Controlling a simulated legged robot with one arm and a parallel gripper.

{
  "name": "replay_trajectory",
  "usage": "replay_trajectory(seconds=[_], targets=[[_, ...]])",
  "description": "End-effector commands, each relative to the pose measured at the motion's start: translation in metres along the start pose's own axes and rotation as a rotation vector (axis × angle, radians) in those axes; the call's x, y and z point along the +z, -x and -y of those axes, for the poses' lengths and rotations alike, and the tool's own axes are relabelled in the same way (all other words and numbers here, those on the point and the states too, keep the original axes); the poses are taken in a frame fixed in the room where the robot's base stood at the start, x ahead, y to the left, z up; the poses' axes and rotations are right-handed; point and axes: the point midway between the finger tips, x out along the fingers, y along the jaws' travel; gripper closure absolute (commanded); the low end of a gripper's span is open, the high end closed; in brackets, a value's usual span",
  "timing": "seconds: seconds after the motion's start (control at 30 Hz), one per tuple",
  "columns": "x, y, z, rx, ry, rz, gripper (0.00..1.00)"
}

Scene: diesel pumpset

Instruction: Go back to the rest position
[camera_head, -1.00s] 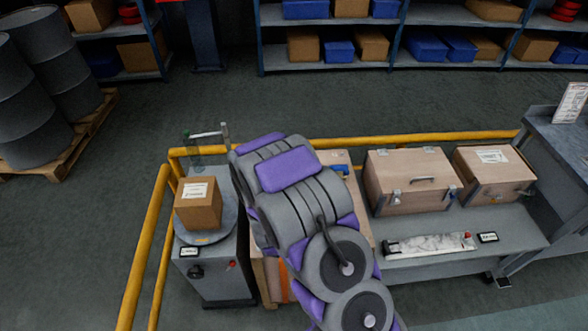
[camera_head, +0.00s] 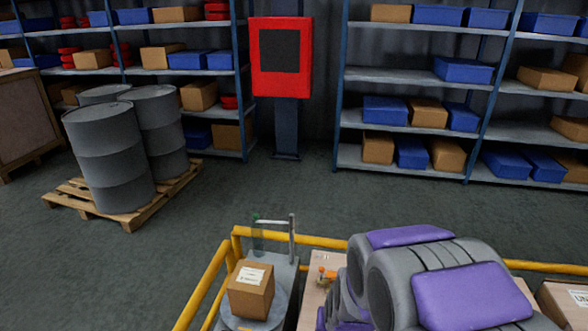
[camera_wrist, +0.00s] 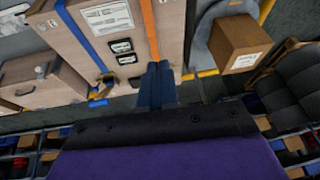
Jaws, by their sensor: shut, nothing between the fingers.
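My gripper (camera_wrist: 157,84) shows in the wrist view as two blue fingers side by side, shut and empty. Behind the fingers is a wooden case with a blue strap (camera_wrist: 83,32) and an orange strap (camera_wrist: 150,30); I cannot tell the gap to it. In the head view my grey and purple arm fills the lower right, and the gripper itself does not show there. The arm hides much of the bench.
A cardboard box (camera_head: 251,291) sits on a round plate (camera_head: 237,323), inside a yellow rail (camera_head: 205,290). Grey barrels (camera_head: 107,160) stand on a pallet (camera_head: 85,206). Shelves (camera_head: 415,148) and a red panel (camera_head: 281,57) line the back. The floor between is clear.

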Motion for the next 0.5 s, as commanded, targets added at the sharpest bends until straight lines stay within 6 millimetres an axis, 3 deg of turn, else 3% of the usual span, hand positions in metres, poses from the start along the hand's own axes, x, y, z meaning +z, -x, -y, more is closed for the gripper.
replay_trajectory(seconds=[0.27, 0.5], targets=[[0.049, 0.088, -0.013, -0.005, 0.058, 0.185, 1.0], [0.108, 0.164, -0.036, 0.022, 0.106, 0.352, 1.0]])
